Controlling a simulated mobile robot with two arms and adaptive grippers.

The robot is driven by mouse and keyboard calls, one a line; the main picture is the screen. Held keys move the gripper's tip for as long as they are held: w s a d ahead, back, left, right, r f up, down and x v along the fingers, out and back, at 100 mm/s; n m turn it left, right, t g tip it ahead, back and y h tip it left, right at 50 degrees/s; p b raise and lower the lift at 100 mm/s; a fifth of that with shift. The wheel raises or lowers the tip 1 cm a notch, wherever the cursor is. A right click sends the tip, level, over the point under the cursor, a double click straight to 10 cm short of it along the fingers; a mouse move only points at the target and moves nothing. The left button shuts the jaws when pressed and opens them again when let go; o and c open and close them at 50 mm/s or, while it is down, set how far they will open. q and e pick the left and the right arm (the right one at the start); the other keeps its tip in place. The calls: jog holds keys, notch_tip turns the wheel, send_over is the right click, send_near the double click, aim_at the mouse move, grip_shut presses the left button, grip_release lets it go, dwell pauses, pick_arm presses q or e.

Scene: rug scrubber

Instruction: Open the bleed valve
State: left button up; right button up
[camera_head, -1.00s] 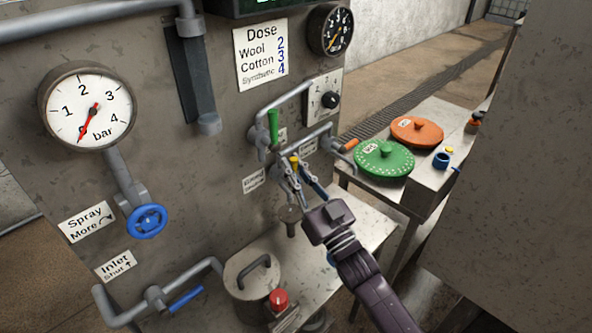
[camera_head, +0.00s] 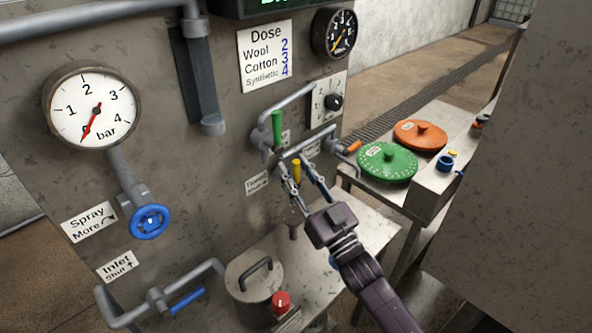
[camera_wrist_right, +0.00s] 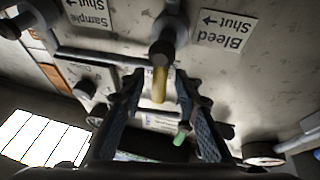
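The bleed valve has a yellow handle (camera_head: 296,171) on the pipework of the machine's front panel. In the right wrist view the yellow handle (camera_wrist_right: 159,84) lies between my fingers, beside an upside-down label (camera_wrist_right: 222,30) reading "Bleed" and "Shut". My right gripper (camera_head: 293,163) is open, one finger on each side of the handle. In the right wrist view its fingers (camera_wrist_right: 160,88) show a gap on both sides of the handle, and I see no contact. My left gripper is not in view.
A green lever (camera_head: 277,129) is just above the handle, and an orange lever (camera_head: 354,147) is to its right. A funnel-like fitting (camera_head: 292,217) is below. A side table holds green (camera_head: 386,163) and orange discs.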

jog(key=v, duration=1.2)
jog(key=v, duration=0.9)
dwell(0.4)
